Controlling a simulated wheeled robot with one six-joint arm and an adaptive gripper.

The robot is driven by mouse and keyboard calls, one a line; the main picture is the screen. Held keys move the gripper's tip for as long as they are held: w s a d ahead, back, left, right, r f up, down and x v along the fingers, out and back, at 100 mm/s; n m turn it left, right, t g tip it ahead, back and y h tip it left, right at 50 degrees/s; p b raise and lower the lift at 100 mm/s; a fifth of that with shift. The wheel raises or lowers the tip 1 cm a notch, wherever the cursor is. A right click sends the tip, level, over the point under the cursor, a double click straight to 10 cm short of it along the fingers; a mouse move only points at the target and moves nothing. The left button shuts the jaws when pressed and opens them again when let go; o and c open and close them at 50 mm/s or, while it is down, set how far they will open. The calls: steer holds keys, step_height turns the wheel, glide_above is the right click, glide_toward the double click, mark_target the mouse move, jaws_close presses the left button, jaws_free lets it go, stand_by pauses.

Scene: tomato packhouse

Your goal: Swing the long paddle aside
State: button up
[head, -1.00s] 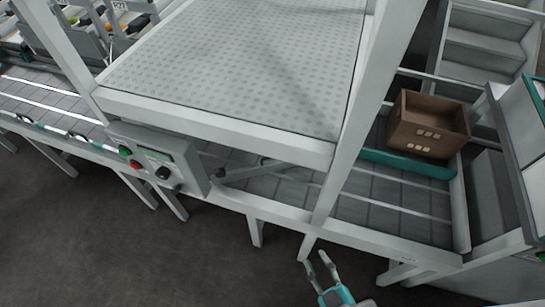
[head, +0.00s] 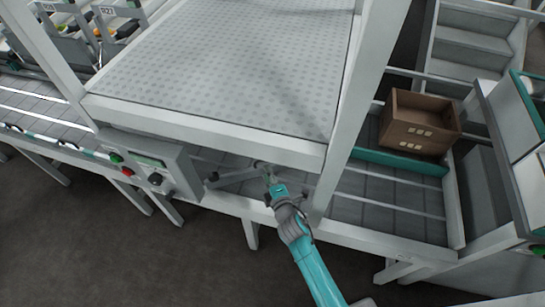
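The long paddle (head: 236,178) is a grey bar lying across the roller conveyor, under the perforated deck. Its left end is at a dark pivot near the control box, and it runs to the right. My gripper (head: 265,169) is at the paddle, right of the pivot, reaching in below the deck's front edge. The fingers overlap the bar in the picture. I cannot tell whether they touch it or are closed on it. The gripper and the deck's front beam hide the paddle's right part.
A control box (head: 150,165) with buttons stands left of the paddle. The white deck frame (head: 215,130) is close above, with a post (head: 355,95) to the right. A brown crate (head: 420,125) sits on the conveyor's right end behind a teal strip.

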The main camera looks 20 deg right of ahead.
mark_target(267, 159)
steer(key=shift+n+h, duration=0.3)
steer(key=shift+n, duration=0.2)
steer(key=shift+w+d+f, duration=0.4)
steer(key=shift+w+f, duration=0.05)
steer(key=shift+w, duration=0.95)
steer(key=shift+w+d+f, duration=0.4)
steer(key=shift+w+d, duration=0.05)
steer(key=shift+w, duration=0.95)
steer(key=shift+w+d+f, duration=0.4)
steer(key=shift+w+f, duration=0.05)
steer(key=shift+w, duration=0.95)
jaws_close()
